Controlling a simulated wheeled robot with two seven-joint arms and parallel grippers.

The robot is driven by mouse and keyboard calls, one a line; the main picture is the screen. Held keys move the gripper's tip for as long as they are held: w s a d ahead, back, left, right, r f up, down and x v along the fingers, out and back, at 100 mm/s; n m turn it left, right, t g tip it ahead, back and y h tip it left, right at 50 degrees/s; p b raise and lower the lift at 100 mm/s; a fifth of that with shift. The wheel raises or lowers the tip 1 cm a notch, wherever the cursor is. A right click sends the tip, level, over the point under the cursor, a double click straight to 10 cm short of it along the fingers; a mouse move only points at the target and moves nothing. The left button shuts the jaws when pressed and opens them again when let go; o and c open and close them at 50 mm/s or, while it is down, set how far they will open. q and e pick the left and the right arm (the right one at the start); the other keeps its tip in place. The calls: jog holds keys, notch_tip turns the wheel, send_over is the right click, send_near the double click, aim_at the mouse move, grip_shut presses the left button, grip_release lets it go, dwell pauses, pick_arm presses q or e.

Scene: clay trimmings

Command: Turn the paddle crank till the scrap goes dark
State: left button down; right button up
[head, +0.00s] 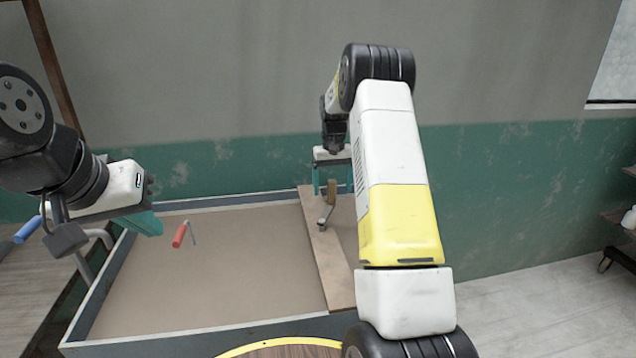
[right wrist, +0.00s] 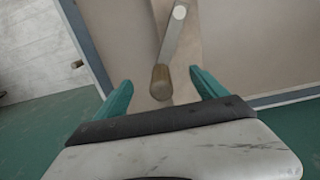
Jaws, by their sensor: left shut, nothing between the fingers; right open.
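The crank has a metal arm (head: 325,216) and an upright wooden handle (head: 331,192), on a board across a tank. In the right wrist view the metal arm (right wrist: 173,38) runs up from the handle (right wrist: 160,84). My right gripper (head: 332,190) is open above the crank; its teal fingers (right wrist: 160,78) stand on either side of the handle, with gaps visible. The tank's contents (head: 235,265) look an even, pale grey-brown; I take this to be the scrap. No paddle is visible. My left gripper (head: 150,228) is shut and empty near the tank's left side.
The tank has a blue-grey rim (head: 105,275). The wooden board (head: 327,262) spans it near the right side. A red-handled tool (head: 181,235) shows within the tank's outline. A blue-handled thing (head: 27,230) lies at far left. My right arm covers part of the tank's right side.

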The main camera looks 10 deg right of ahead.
jog(key=shift+r, duration=4.45)
jog(key=shift+s+r, duration=0.15)
jog(key=shift+r, duration=0.15)
jog(key=s+a+r+t+y, duration=0.1)
jog(key=s+a+r+t, duration=0.35)
jog(key=s+r, duration=1)
jog(key=s+a+f+t, duration=0.1)
jog(key=s+a+f, duration=0.1)
jog(key=s, duration=0.9)
jog(key=s+a+f+n+y, duration=0.1)
jog(key=s+a, duration=0.3)
jog(key=s, duration=0.7)
jog(key=shift+a+f+t, duration=0.35)
jog(key=shift+a+f, duration=0.05)
jog(key=shift+f, duration=0.3)
